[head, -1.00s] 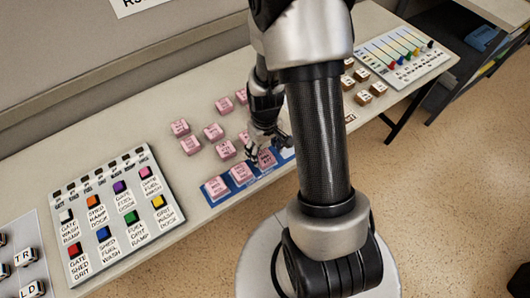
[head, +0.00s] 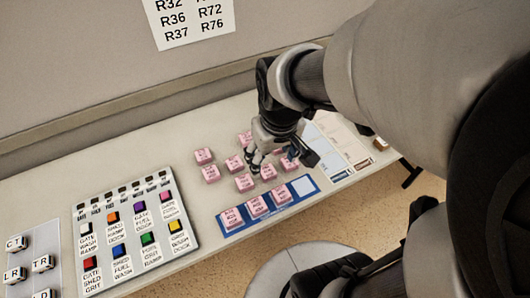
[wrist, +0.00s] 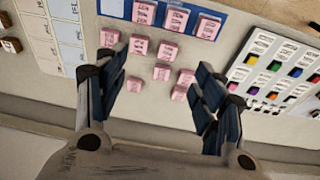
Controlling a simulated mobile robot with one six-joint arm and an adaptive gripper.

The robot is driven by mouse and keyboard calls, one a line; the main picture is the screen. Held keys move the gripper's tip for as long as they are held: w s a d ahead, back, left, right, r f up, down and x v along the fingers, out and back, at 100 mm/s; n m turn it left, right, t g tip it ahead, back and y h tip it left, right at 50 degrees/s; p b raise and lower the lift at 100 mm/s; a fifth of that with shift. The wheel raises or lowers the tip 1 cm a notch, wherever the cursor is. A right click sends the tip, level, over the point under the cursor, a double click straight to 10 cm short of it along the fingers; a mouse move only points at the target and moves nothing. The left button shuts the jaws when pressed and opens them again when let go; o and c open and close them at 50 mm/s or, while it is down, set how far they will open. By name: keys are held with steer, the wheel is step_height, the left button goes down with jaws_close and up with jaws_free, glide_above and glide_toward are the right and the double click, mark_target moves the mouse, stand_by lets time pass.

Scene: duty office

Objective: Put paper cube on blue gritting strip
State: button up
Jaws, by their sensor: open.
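The blue gritting strip (head: 240,231) lies along the table's front edge. Three pink lettered paper cubes sit on it, the rightmost of them here (head: 280,196). A white square (head: 303,186) at the strip's right end is bare. In the wrist view the strip (wrist: 112,9) runs along the top. Several loose pink cubes, such as this one (head: 244,182), lie behind the strip. My gripper (head: 281,158) is open above the loose cubes. In the wrist view its fingers (wrist: 160,78) are spread, with several loose cubes, one here (wrist: 162,72), showing between them; none is held.
A board of coloured blocks with labels (head: 134,240) lies left of the strip. A grey panel with white lettered cubes (head: 20,265) is further left. White printed sheets (head: 345,150) lie to the right. A wall stands behind the table.

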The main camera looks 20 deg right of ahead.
steer(key=s+a+r+t, duration=0.2)
steer(key=s+a+r, duration=0.2)
steer(key=s+r, duration=0.4)
steer(key=shift+s+a, duration=0.25)
steer(key=shift+s, duration=0.65)
